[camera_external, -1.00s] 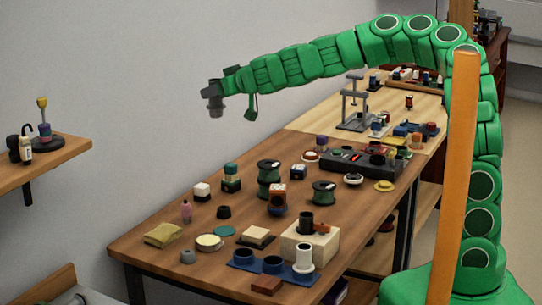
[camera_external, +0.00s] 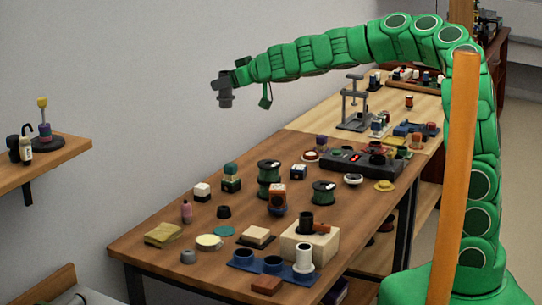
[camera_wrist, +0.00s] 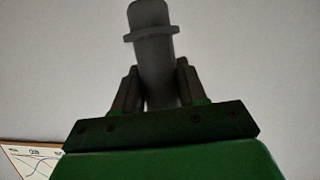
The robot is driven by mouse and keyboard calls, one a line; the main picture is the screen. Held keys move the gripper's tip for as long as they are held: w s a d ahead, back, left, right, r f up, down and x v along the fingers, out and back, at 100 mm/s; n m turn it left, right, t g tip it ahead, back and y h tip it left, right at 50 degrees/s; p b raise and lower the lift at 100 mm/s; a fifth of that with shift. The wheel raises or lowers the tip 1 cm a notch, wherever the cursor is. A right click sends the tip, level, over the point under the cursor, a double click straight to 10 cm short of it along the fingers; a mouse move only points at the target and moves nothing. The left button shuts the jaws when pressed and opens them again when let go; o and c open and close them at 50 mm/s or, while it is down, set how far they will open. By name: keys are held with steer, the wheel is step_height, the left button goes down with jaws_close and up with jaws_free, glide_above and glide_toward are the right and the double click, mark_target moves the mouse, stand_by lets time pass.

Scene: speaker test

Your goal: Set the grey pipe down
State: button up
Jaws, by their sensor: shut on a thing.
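My gripper (camera_external: 229,82) is shut on the grey pipe (camera_external: 225,101) and holds it in the air, in front of the bare wall and well above the workbench. In the external view the pipe hangs roughly upright at the end of my green arm. In the wrist view the pipe (camera_wrist: 152,40) sticks out beyond the two dark fingers (camera_wrist: 157,88), with a wider collar partway along it. Its part between the fingers is partly hidden by them. The pipe touches nothing but my gripper.
The brown workbench (camera_external: 150,263) below is crowded with green spools (camera_external: 324,190), a blue tray (camera_external: 243,264) with cups, a pale block (camera_external: 297,250) and a dark box (camera_external: 345,162). A grey stand (camera_external: 353,105) stands farther back. A wall shelf (camera_external: 62,160) at left holds small items.

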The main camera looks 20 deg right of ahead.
steer(key=shift+w+d, duration=0.55)
steer(key=shift+d, duration=0.1)
steer(key=w+d+n+g+y, duration=0.2)
steer(key=w+d, duration=0.1)
steer(key=d, duration=0.5)
steer(key=w+d+n+g+y, duration=0.1)
steer(key=w+d+n, duration=0.1)
steer(key=d, duration=0.6)
steer(key=f, duration=0.6)
steer(key=w+f, duration=0.1)
steer(key=f, duration=0.5)
steer(key=a+f, duration=0.1)
steer(key=f, duration=0.5)
steer(key=shift+w+f, duration=0.15)
steer(key=shift+f, duration=0.2)
steer(key=shift+w+a+f, duration=0.55)
steer(key=shift+w+f, duration=1.5)
steer(key=shift+w+a+f, duration=0.6)
steer(key=shift+w+f, duration=1.4)
steer(key=shift+w, duration=0.1)
steer(key=shift+w+a+f, duration=0.55)
steer(key=shift+w+f, duration=1.5)
steer(key=shift+f, duration=0.15)
